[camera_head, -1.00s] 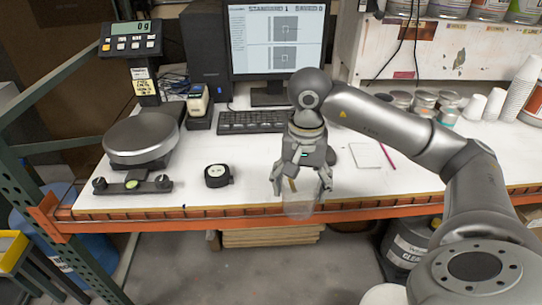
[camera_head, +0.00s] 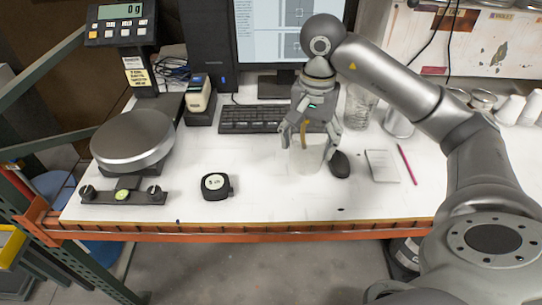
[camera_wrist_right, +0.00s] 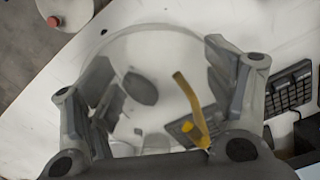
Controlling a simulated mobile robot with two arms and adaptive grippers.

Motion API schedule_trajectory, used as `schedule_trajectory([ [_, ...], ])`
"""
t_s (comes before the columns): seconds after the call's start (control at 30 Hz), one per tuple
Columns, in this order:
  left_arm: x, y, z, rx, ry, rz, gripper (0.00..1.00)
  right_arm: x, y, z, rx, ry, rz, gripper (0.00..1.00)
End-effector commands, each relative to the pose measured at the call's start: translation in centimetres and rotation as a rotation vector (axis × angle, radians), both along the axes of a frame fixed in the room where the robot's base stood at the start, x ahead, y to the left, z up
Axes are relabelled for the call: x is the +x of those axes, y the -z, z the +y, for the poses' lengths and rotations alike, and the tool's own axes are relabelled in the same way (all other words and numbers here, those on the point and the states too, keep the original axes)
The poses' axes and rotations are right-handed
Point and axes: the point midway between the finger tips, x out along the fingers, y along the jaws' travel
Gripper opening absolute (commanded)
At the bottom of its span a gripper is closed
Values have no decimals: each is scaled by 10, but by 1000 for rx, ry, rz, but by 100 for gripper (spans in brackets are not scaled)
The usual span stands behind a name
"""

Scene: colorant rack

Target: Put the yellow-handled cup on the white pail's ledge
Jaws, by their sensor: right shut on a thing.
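A clear, pale cup (camera_head: 308,158) with a yellow handle hangs in my right gripper (camera_head: 309,138) in the head view, in front of the keyboard. The gripper's fingers are shut on it. In the right wrist view the cup's round rim (camera_wrist_right: 130,35) lies between the fingers, and the yellow handle (camera_wrist_right: 188,98) rises at its right side. I cannot tell whether the cup's bottom touches the table. I cannot pick out the white pail or its ledge with certainty. My left gripper is not in view.
A black mouse (camera_head: 340,164) is close right of the cup. A notepad (camera_head: 381,166) and pink pencil (camera_head: 407,164) lie farther right. A clear beaker (camera_head: 360,105) stands behind. A tape measure (camera_head: 215,186) and scale (camera_head: 133,138) are left. The table's front strip is mostly clear.

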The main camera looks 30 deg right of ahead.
Motion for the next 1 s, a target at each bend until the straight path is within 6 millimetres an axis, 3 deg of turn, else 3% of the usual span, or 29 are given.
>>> schedule_trajectory([
  [0.23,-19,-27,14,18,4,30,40,52,20,26,4,-1,5,44],
  [0.5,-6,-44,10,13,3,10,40,87,69,41,2,0,4,44],
  [0.67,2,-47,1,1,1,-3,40,95,79,44,1,0,1,44],
  [1.0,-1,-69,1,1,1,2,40,98,113,46,-1,1,3,44],
])
